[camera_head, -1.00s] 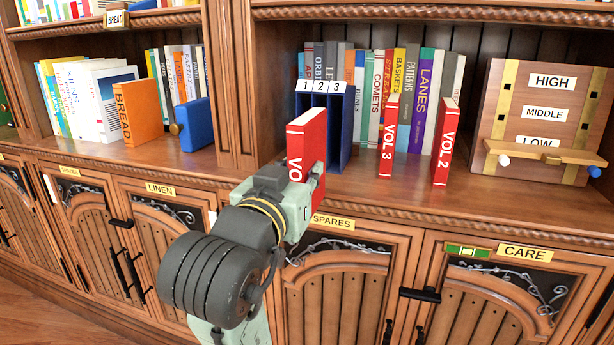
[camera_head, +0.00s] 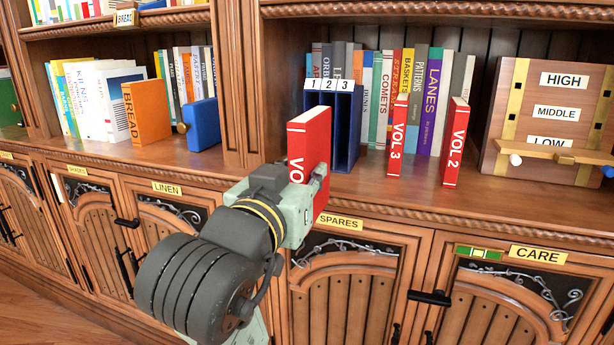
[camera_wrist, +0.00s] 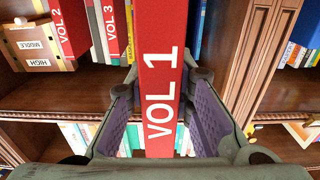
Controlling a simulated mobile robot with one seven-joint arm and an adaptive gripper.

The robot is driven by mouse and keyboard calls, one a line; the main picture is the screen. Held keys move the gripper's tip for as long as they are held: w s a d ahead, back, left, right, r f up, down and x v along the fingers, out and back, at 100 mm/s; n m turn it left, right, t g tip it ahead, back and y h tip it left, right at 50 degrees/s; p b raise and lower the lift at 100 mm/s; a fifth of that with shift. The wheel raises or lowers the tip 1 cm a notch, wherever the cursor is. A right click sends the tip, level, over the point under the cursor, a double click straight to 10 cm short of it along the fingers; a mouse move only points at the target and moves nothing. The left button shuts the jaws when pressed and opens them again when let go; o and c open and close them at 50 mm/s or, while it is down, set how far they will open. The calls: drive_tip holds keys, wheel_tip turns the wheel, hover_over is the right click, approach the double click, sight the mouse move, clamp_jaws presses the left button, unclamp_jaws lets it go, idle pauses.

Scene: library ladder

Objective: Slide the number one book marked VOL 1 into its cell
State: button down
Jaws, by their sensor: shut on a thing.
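The red book marked VOL 1 (camera_head: 309,140) is upright in my gripper (camera_head: 305,188), in front of the shelf. In the wrist view the VOL 1 spine (camera_wrist: 160,85) stands between the two pads of my gripper (camera_wrist: 163,118), which is shut on it. The blue holder (camera_head: 347,128) with cells labelled 1, 2 and 3 stands on the shelf just behind the book. The book covers most of cell 1 and part of cell 2 from the head camera. Whether the book touches the holder cannot be told.
Red books VOL 3 (camera_head: 398,135) and VOL 2 (camera_head: 456,142) stand on the shelf right of the holder. A wooden board marked HIGH, MIDDLE, LOW (camera_head: 545,105) is farther right. A cabinet upright (camera_head: 236,90) is on the left. A row of books (camera_head: 425,95) stands behind.

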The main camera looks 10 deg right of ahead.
drive_tip(key=shift+b+v, duration=0.75)
drive_tip(key=shift+v, duration=0.4)
drive_tip(key=shift+b+v, duration=1.35)
drive_tip(key=shift+v, duration=1)
drive_tip(key=w+d+p, duration=0.2)
drive_tip(key=w+p, duration=1.3)
drive_tip(key=p, duration=0.4)
drive_tip(key=shift+w+d+f, duration=0.1)
drive_tip(key=shift+w+f, duration=0.05)
